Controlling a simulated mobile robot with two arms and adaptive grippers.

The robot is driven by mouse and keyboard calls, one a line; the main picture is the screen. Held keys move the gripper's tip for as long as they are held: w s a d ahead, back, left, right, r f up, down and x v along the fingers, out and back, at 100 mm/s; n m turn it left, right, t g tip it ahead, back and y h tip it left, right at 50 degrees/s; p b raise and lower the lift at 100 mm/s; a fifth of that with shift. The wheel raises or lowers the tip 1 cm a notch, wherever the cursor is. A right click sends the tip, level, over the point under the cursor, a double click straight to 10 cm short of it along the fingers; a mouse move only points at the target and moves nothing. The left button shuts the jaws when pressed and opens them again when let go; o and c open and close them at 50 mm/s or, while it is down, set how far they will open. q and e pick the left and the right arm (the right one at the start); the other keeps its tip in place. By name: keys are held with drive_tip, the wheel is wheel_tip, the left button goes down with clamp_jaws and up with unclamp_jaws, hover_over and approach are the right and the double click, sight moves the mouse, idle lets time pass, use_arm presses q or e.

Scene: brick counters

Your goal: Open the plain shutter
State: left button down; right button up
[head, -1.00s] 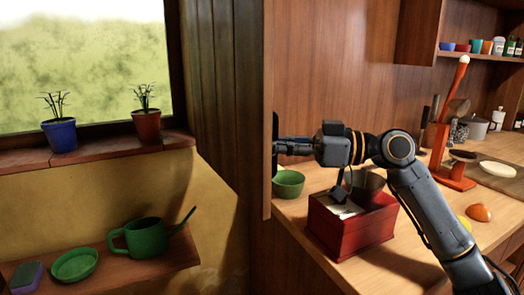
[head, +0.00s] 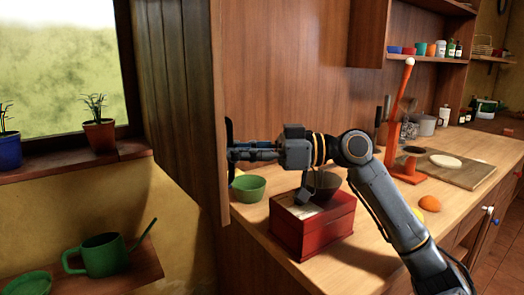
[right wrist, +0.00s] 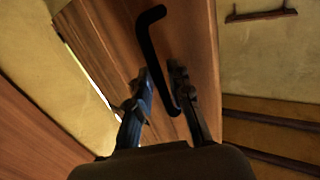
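A plain brown wooden panel, which looks like the plain shutter (head: 285,75), stands upright behind the counter in the head view. Its black bar handle (head: 229,130) is near the panel's left edge. My right gripper (head: 235,152) is at this handle, its arm reaching in from the right. In the right wrist view the handle (right wrist: 151,35) runs down between the two fingers of my right gripper (right wrist: 161,78). The fingers stand apart, with a gap showing on the left finger's side. The handle is close to the right finger; contact is unclear. My left gripper is out of view.
Below my right arm, a red box (head: 325,228) and a green bowl (head: 248,187) stand on the counter. An orange stand (head: 402,125) and a cutting board (head: 455,172) are further right. Potted plants (head: 99,135) stand on the window sill at left.

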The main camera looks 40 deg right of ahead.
drive_tip(key=v, duration=1.1)
drive_tip(key=shift+s+d, duration=0.15)
drive_tip(key=shift+s, duration=0.05)
